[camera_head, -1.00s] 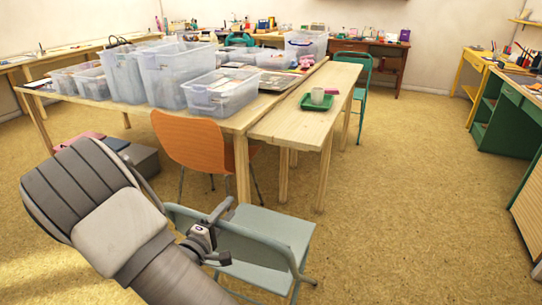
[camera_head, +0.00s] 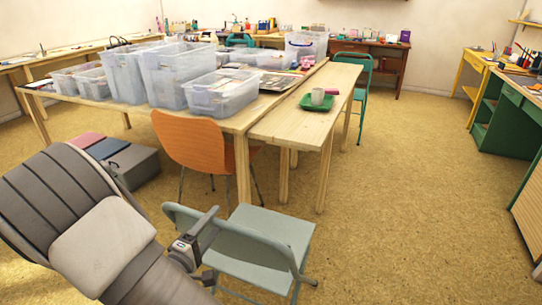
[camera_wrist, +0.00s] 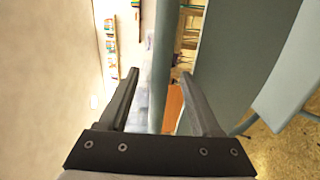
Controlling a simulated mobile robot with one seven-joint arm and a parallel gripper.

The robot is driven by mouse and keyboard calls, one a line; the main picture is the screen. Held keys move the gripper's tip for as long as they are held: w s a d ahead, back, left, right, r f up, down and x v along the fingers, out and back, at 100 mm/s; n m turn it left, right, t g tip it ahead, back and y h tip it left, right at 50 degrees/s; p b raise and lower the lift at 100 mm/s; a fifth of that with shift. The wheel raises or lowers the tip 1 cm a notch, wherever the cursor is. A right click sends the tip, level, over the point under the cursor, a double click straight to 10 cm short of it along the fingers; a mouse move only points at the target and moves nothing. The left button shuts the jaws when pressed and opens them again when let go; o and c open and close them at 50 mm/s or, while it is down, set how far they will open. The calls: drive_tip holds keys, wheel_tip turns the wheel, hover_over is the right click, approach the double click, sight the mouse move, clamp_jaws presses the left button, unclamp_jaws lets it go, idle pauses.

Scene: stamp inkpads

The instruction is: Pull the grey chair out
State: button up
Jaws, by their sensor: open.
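The grey-green folding chair (camera_head: 275,232) stands upright in front of the small wooden table, its backrest towards me. My gripper (camera_head: 200,232) is at the left part of its backrest. In the wrist view my gripper (camera_wrist: 159,74) is open, with a narrow grey-green strip of the chair (camera_wrist: 164,50) showing between its fingers. I cannot tell whether a finger touches it. A broad grey-green panel of the chair and its paler seat fill the right of that view. My arm hides part of the floor left of the chair.
An orange chair (camera_head: 190,142) stands close behind the grey one, at the big table (camera_head: 85,101) with several clear bins. The small wooden table (camera_head: 293,129) bears a green tray (camera_head: 317,106) with a mug. Grey boxes (camera_head: 137,163) lie at left. The floor (camera_head: 420,215) at right is clear.

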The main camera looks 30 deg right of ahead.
drive_tip(key=v, duration=0.6)
drive_tip(key=shift+s+a+b, duration=0.2)
drive_tip(key=shift+b, duration=0.1)
drive_tip(key=s+d+r+m+g+y, duration=0.4)
drive_tip(key=s+g+y, duration=0.1)
drive_tip(key=s, duration=0.3)
drive_tip(key=s+d+r+m+g+y, duration=0.3)
drive_tip(key=s+d+g+y, duration=0.15)
drive_tip(key=s, duration=0.35)
drive_tip(key=s+a+r+t+y+p, duration=0.1)
drive_tip(key=a+r+t+y+p, duration=0.1)
drive_tip(key=r+p, duration=1)
drive_tip(key=s+a+r+t+y+p, duration=0.1)
drive_tip(key=a+r+t+y+p, duration=0.1)
drive_tip(key=r+p, duration=1)
wheel_tip(320, 180, up, 8)
drive_tip(key=shift+a+f+y, duration=0.1)
drive_tip(key=shift+a+y, duration=0.45)
drive_tip(key=shift+a, duration=0.15)
drive_tip(key=shift+s+t, duration=0.1)
drive_tip(key=shift+t, duration=0.15)
